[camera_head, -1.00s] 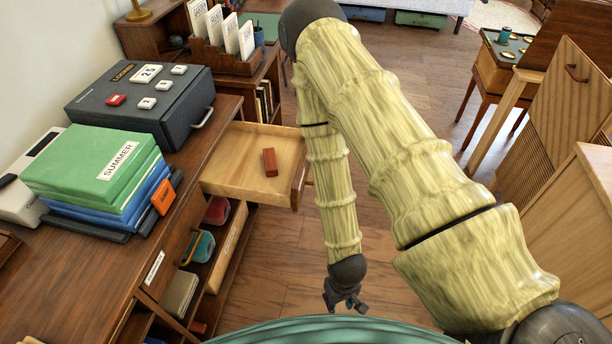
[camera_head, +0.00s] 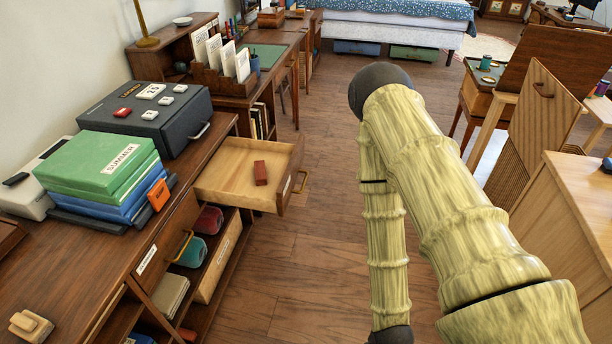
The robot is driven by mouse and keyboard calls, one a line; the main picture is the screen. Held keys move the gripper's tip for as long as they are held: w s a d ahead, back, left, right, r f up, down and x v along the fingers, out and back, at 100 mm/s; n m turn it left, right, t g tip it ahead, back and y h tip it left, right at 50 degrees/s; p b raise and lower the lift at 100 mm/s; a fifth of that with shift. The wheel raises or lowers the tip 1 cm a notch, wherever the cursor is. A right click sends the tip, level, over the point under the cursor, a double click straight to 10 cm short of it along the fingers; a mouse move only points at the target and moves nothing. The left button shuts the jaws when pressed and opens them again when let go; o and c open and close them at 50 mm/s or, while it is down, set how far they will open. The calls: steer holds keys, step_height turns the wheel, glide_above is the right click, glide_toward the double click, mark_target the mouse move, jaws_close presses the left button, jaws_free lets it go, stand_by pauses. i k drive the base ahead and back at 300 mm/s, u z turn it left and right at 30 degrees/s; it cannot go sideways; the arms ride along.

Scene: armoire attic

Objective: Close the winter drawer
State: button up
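A wooden drawer (camera_head: 225,183) is pulled well out of the brown desk at the left. Its front (camera_head: 293,178) faces right and carries a small pale label, too small to read, and a brass handle (camera_head: 303,181). A red-brown block (camera_head: 260,173) lies inside the drawer. I cannot tell from the label whether this is the winter drawer. My arm hangs to the right of the drawer, apart from it. My gripper is out of view below the bottom edge.
The desk top (camera_head: 60,265) bears green and blue boxes marked SUMMER (camera_head: 110,160) and a dark case (camera_head: 145,115). Open shelves (camera_head: 205,255) lie below the drawer.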

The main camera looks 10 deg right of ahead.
mark_target(228, 178)
steer(key=i, duration=0.35)
steer(key=z, duration=0.25)
steer(key=k, duration=0.45)
steer(key=z, duration=0.65)
steer(key=i, duration=0.55)
steer(key=u, duration=0.2)
